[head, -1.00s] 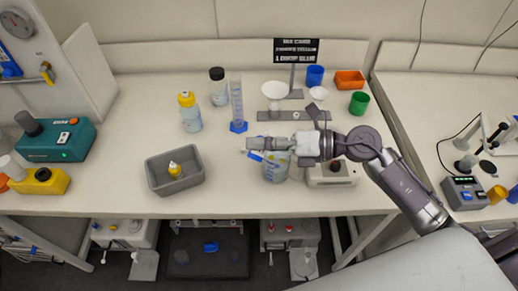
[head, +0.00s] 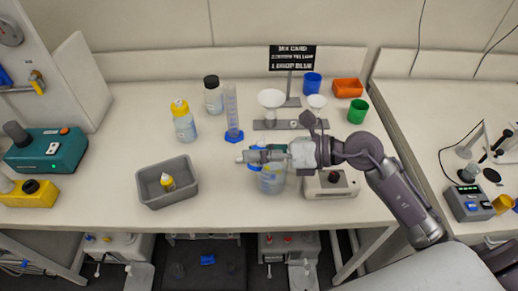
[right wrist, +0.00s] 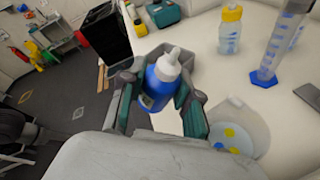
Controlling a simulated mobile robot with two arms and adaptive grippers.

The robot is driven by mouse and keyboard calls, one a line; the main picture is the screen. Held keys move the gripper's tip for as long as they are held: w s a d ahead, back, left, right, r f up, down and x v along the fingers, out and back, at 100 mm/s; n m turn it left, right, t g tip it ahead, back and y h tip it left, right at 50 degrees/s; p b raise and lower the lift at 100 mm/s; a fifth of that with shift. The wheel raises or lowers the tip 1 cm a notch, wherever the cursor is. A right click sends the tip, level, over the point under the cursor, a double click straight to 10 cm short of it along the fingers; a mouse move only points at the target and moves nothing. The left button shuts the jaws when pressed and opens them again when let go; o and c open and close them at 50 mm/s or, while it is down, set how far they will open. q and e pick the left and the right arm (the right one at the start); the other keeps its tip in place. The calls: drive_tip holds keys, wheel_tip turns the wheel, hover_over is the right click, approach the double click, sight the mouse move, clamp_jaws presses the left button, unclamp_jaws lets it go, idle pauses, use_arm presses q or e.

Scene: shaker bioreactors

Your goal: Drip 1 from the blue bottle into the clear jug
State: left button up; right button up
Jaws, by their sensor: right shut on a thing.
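The blue bottle (right wrist: 160,90) with a white nozzle is between the two fingers of my right gripper (right wrist: 160,103), which is shut on it. In the head view the right gripper (head: 250,156) is over the left rim of the clear jug (head: 271,181) and hides most of the bottle. The bottle's exact tilt is hard to tell. In the right wrist view the jug (right wrist: 240,128) stands right of and below the bottle, with yellow and blue spots showing inside. No falling drop is visible. My left gripper is not in view.
A grey bin (head: 167,194) with a small yellow-capped bottle (head: 167,182) stands left of the jug. A measuring cylinder (head: 232,115) and a yellow-capped bottle (head: 184,122) stand behind. A white device (head: 330,186) is close right of the jug. A card (head: 292,58) stands at the back.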

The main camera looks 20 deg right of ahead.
drive_tip(key=shift+w+d+f+n+h, duration=0.1)
drive_tip(key=shift+d+f+n+h, duration=0.05)
drive_tip(key=shift+f+n+h, duration=0.2)
drive_tip(key=shift+r+n, duration=0.1)
drive_tip(key=shift+n, duration=0.15)
drive_tip(key=shift+r, duration=0.25)
drive_tip(key=shift+a+p, duration=0.25)
drive_tip(key=shift+p, duration=0.2)
drive_tip(key=shift+w+d+f+n+t+h+b, duration=0.3)
drive_tip(key=shift+d+f+n+t+b, duration=0.1)
drive_tip(key=shift+d, duration=0.15)
drive_tip(key=shift+w+d+n, duration=0.1)
drive_tip(key=shift+n, duration=0.2)
drive_tip(key=shift+r+p, duration=0.15)
drive_tip(key=shift+p, duration=0.2)
drive_tip(key=shift+w+d+n+t+h, duration=0.2)
drive_tip(key=shift+n+t+h, duration=0.3)
drive_tip(key=shift+n+h, duration=0.35)
